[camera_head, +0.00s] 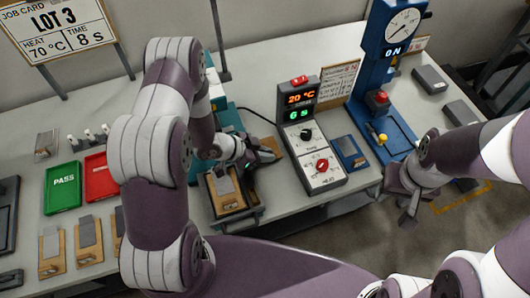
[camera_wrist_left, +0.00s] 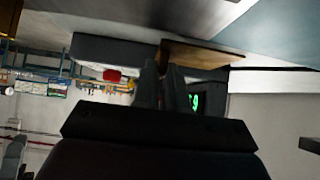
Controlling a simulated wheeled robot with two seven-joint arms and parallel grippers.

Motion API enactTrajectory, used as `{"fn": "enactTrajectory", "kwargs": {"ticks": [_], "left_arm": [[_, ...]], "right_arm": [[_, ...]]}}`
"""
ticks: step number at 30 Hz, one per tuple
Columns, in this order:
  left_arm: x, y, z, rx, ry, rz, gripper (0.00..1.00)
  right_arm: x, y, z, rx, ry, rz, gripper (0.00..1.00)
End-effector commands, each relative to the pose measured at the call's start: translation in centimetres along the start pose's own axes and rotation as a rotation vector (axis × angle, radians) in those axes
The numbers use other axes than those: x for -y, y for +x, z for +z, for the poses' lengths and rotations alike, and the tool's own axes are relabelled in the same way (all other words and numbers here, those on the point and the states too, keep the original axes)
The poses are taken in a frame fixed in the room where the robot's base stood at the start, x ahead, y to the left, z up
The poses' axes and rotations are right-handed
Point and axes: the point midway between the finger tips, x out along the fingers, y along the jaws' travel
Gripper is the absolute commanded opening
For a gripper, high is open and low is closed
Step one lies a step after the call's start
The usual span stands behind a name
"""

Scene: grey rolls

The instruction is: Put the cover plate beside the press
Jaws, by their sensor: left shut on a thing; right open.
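My left gripper (camera_head: 262,155) is shut on a thin brown-edged piece (camera_head: 271,145), which I take to be the cover plate; the fingers partly hide it. In the left wrist view its tan face (camera_wrist_left: 205,56) shows beyond the fingertips (camera_wrist_left: 165,75). The teal press (camera_head: 222,112) stands just left of the gripper, largely hidden by my left arm. A brown board with a grey sheet (camera_head: 226,191) lies at the press's front. My right gripper (camera_head: 408,205) is open and empty, off the table's right front edge.
A control box (camera_head: 315,150) with lit displays stands right of the left gripper. A blue gauge machine (camera_head: 382,75) and a blue pad (camera_head: 348,151) are further right. Green (camera_head: 63,187) and red (camera_head: 100,178) trays and several boards lie left.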

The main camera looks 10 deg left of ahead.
Motion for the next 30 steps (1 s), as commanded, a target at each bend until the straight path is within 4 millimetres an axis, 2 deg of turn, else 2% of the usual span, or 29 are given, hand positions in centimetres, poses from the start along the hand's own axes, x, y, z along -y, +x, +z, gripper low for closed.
{"fn": "enactTrajectory", "kwargs": {"ticks": [7, 8, 9, 10, 18, 23, 30], "left_arm": [[0.0, 0.3, 0.4, 0.0, 0.0, 0.0, 0.0], [0.0, 0.3, 0.4, 0.0, 0.0, 0.0, 0.18], [0.0, 0.3, 0.4, 0.0, 0.0, 0.0, 0.31], [0.0, 0.3, 0.4, 0.0, 0.0, 0.0, 0.37], [0.0, 0.3, 0.3, 0.0, 0.0, 0.0, 0.37], [0.1, -1.0, -0.9, -0.001, -0.001, -0.002, 0.37], [0.1, -7.2, -0.6, -0.001, -0.002, -0.007, 0.37]], "right_arm": [[0.0, 0.3, 0.0, 0.0, 0.0, 0.0, 0.43], [0.0, 0.3, 0.0, 0.0, 0.0, 0.0, 0.43], [0.0, 0.3, 0.0, 0.0, 0.0, 0.0, 0.43], [0.0, 0.3, 0.0, 0.0, 0.0, 0.0, 0.43], [0.0, 0.2, 0.0, 0.0, 0.0, 0.0, 0.43], [0.0, -0.8, -0.1, -0.001, 0.0, 0.0, 0.43], [0.0, -0.5, -0.1, 0.0, 0.0, 0.0, 0.43]]}}
